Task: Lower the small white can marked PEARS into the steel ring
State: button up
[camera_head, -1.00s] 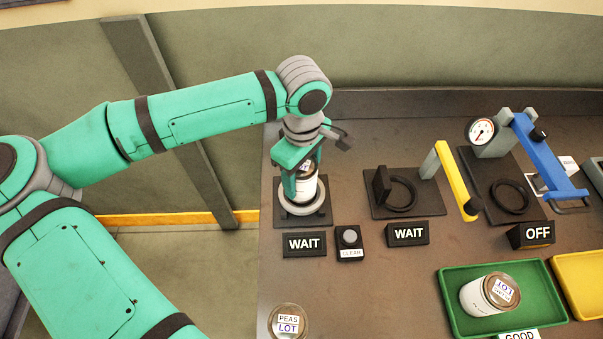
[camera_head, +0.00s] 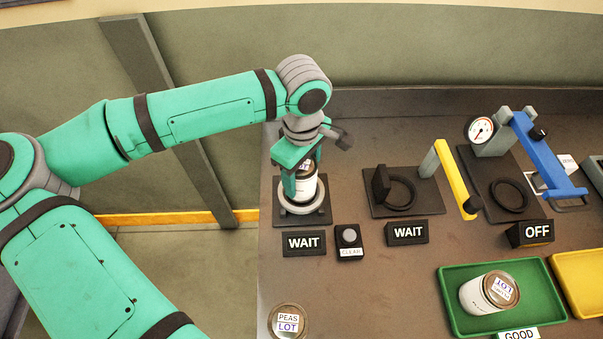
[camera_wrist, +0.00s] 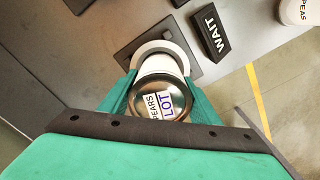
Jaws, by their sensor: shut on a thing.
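The small white can marked PEARS (camera_wrist: 162,98) is held upright between the fingers of my gripper (camera_head: 301,183). The head view also shows the can (camera_head: 307,190); a green finger covers part of it. The steel ring (camera_head: 302,207) lies on a dark square plate at the left end of the bench, directly below the can. The wrist view shows the pale ring (camera_wrist: 165,49) around the far side of the can's lower end. The can's bottom is hidden, so I cannot tell whether it touches the base inside the ring.
A WAIT sign (camera_head: 304,243) and a CLEAR button (camera_head: 348,240) stand in front of the ring's plate. A black ring fixture (camera_head: 400,192) is to the right. A PEAS can (camera_head: 288,321) is at the front left. A green tray (camera_head: 452,302) holds another can.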

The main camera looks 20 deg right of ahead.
jog(key=shift+f, duration=1.75)
dwell(2.8)
dwell(1.7)
jog(key=o, duration=2)
